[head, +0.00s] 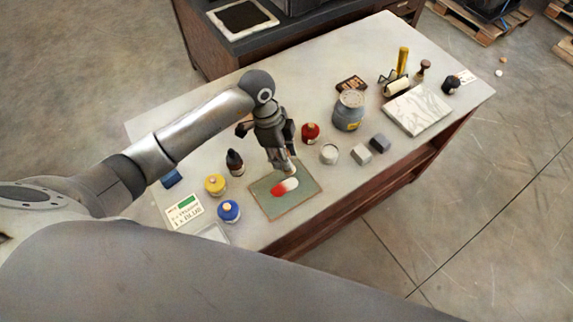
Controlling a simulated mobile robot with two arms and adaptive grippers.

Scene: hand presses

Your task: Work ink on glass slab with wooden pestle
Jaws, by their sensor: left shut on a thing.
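The glass slab (306,198) is a greenish plate with a light brown edge, lying near the table's front edge. A red patch of ink (279,189) lies on it, with a whitish patch (291,184) beside it on the right. My left gripper (284,166) points down over the slab's back part and is shut on the wooden pestle (292,171). Only a small tan part of the pestle shows at the fingertips. I cannot tell whether its lower end touches the ink. My right gripper is not in view.
A label card (184,211) lies at left. A white jar (329,154), grey blocks (380,143), a grey canister (349,110) and a marble slab (418,109) are rightward.

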